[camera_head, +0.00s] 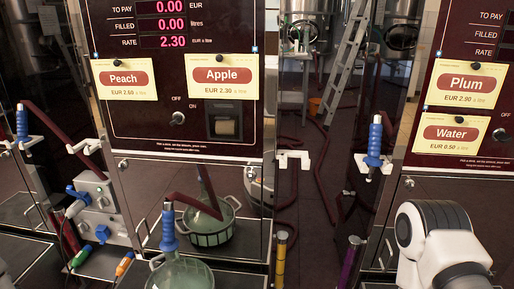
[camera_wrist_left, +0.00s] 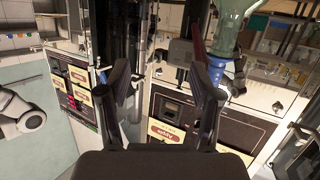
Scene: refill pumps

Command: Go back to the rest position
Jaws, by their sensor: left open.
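My left gripper (camera_wrist_left: 160,85) shows in the left wrist view with its two dark fingers apart and nothing between them. That view looks upside down at the pump fronts. In the head view my left gripper is not visible. A white and black arm link of mine (camera_head: 442,245) shows at the lower right of the head view, and my right gripper is out of view. A blue nozzle (camera_head: 169,230) stands in the neck of a green glass bottle (camera_head: 180,274) in front of the Apple pump. The nozzle also shows beyond the right-hand finger in the wrist view (camera_wrist_left: 234,80).
Pump cabinets carry Peach (camera_head: 124,79), Apple (camera_head: 220,77), Plum (camera_head: 467,84) and Water (camera_head: 451,133) cards. Blue nozzles hang at the left (camera_head: 22,124) and right (camera_head: 375,140). A grey valve box (camera_head: 98,207) stands lower left. A ladder (camera_head: 342,60) stands behind the gap.

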